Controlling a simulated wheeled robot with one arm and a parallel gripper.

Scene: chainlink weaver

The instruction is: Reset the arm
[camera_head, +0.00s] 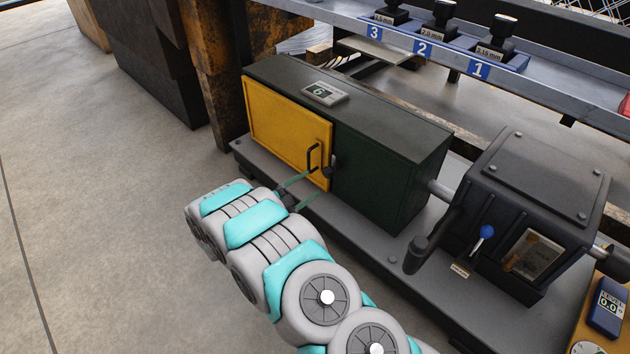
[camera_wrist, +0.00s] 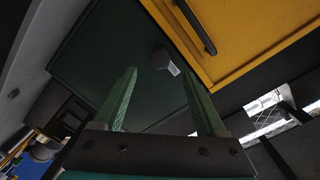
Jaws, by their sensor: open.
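My gripper (camera_head: 304,190) is open in front of the cabinet, its two green fingers apart near the yellow door's handle side. In the wrist view my gripper (camera_wrist: 160,100) shows both fingers spread with nothing held between them. The yellow door (camera_head: 285,128) looks shut on the dark green cabinet (camera_head: 385,165). Its black handle (camera_head: 313,157) is just beyond the fingers and also shows in the wrist view (camera_wrist: 196,27). A small latch knob (camera_head: 334,163) sits beside the door edge; in the wrist view the knob (camera_wrist: 163,60) lies beyond the finger gap. Contact cannot be told.
A dark gearbox (camera_head: 535,195) with a blue-knobbed lever (camera_head: 486,232) and a crank handle (camera_head: 417,253) stands to the right. A shelf rail (camera_head: 545,90) with numbered labels runs above. A blue level gauge (camera_head: 608,307) is at far right. Open floor (camera_head: 90,220) lies to the left.

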